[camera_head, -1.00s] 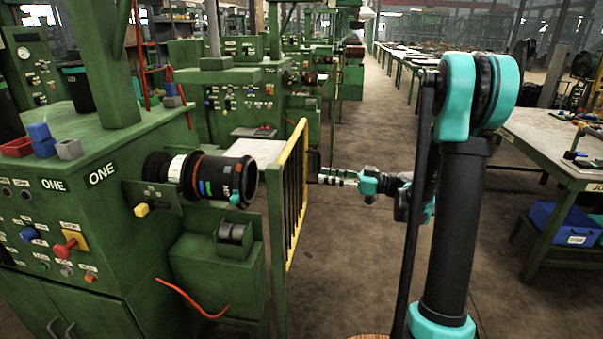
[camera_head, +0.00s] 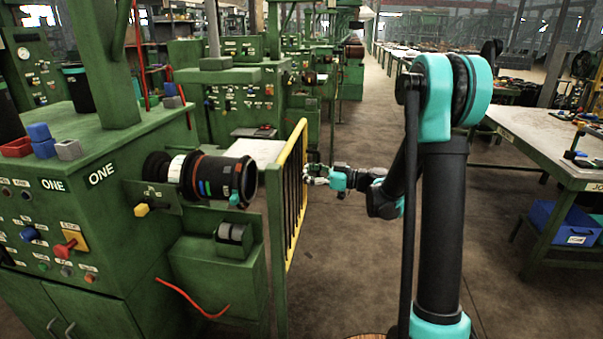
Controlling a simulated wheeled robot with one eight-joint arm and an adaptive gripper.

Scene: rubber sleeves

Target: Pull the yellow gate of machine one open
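Machine one (camera_head: 95,235) is the green machine at the left, marked ONE, with a black banded roller (camera_head: 215,178) sticking out to the right. The yellow gate (camera_head: 296,180) is a barred panel with a yellow frame and a green edge post. It stands upright to the right of the roller, seen nearly edge-on. My gripper (camera_head: 310,174) is at the gate's right side, at about mid-height, very close to the bars or touching them. Its fingers are too small and blurred to tell whether they are open or hold a bar.
A workbench (camera_head: 545,150) stands at the right with a blue bin (camera_head: 563,222) below it. The floor aisle (camera_head: 345,240) between machine and bench is clear apart from my arm. A red hose (camera_head: 190,298) hangs from the machine's front.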

